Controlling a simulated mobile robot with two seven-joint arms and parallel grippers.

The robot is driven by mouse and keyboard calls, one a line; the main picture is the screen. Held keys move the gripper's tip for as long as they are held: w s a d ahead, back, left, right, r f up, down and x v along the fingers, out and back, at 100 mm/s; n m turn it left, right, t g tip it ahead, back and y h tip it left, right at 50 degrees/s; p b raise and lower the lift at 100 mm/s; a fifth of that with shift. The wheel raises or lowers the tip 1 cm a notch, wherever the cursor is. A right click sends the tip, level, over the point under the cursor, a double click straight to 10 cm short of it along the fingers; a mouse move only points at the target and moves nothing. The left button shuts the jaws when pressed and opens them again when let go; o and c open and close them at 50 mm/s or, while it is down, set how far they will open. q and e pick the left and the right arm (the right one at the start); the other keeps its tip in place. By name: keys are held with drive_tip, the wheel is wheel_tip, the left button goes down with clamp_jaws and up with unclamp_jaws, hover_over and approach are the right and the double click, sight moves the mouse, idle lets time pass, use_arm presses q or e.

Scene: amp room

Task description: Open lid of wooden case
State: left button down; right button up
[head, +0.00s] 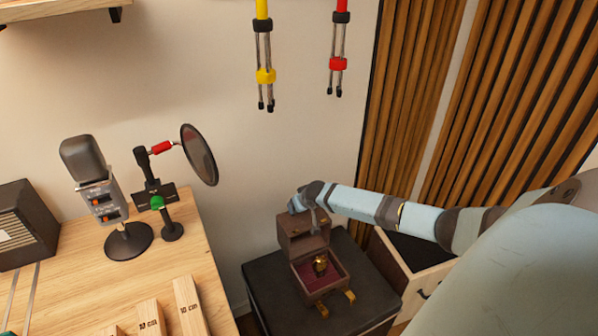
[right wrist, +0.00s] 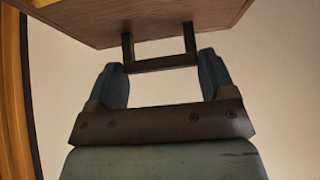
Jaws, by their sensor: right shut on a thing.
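The wooden case (head: 338,289) sits on a dark-topped stand. Its brown lid (head: 303,237) is raised, standing up at the back of the box, and the red lining with a small gold object (head: 320,264) inside shows. My right gripper (head: 308,205) is at the top of the raised lid. In the right wrist view my right gripper (right wrist: 160,72) has its two fingers at the dark handle (right wrist: 160,63) on the lid's wooden face (right wrist: 135,20), shut on it. The left gripper is not in view.
The dark stand (head: 262,290) has bare top around the case. An open drawer (head: 412,278) is to its right. At left a wooden desk (head: 90,265) holds a microphone (head: 93,180), a round filter (head: 199,155) and wooden blocks. Slatted panels (head: 410,100) line the right wall.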

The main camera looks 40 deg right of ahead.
drive_tip(key=shift+s+a+f, duration=0.1)
drive_tip(key=shift+s+f, duration=0.05)
drive_tip(key=shift+s, duration=0.05)
drive_tip(key=o, duration=1.2)
drive_tip(key=shift+o, duration=0.2)
drive_tip(key=shift+s+r, duration=0.3)
drive_tip(key=shift+r, duration=0.25)
drive_tip(key=p+v, duration=0.1)
drive_tip(key=v, duration=1.1)
drive_tip(key=shift+s+r+p, duration=0.2)
drive_tip(key=shift+r+p, duration=0.05)
drive_tip(key=shift+p, duration=0.1)
drive_tip(key=shift+a, duration=0.15)
